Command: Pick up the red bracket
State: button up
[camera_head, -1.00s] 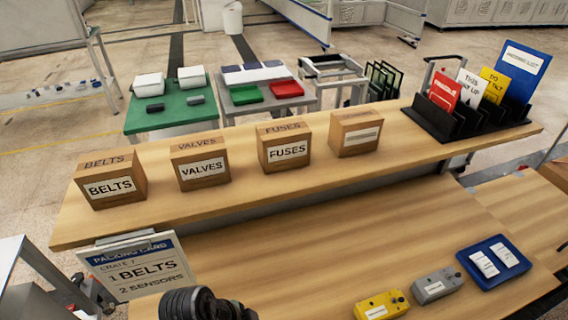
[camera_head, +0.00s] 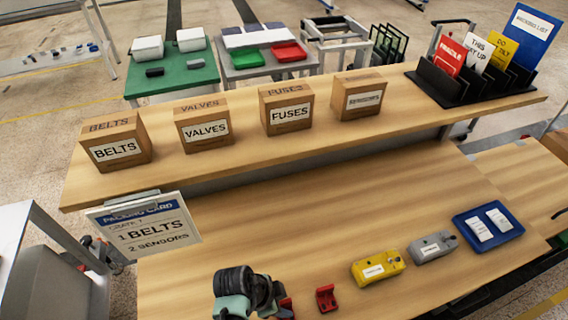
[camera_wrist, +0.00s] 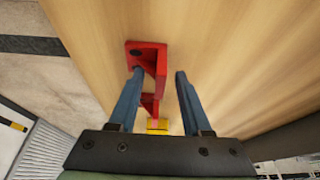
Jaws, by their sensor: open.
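A red bracket (camera_head: 326,298) sits on the lower wooden bench at the bottom of the head view, right of my arm. A second red patch (camera_head: 285,305) shows against my arm; I cannot tell whether it is a separate part. In the wrist view, a red bracket with a dark hole (camera_wrist: 147,58) lies near the left fingertip, with more red (camera_wrist: 150,104) between the fingers. My gripper (camera_wrist: 159,74) is open, its two blue fingers apart. The left finger overlaps the bracket's edge in the picture; contact cannot be told. The fingertips are hidden in the head view.
A yellow device (camera_head: 378,269), a grey device (camera_head: 433,247) and a blue tray (camera_head: 461,219) with white items stand to the right. A raised shelf (camera_head: 240,165) with several cardboard boxes runs behind. A packing card (camera_head: 145,226) hangs at left. A small yellow piece (camera_wrist: 157,126) shows between the finger bases.

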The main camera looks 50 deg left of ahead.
jog(key=shift+c, duration=0.3)
grip_shut()
dwell(1.2)
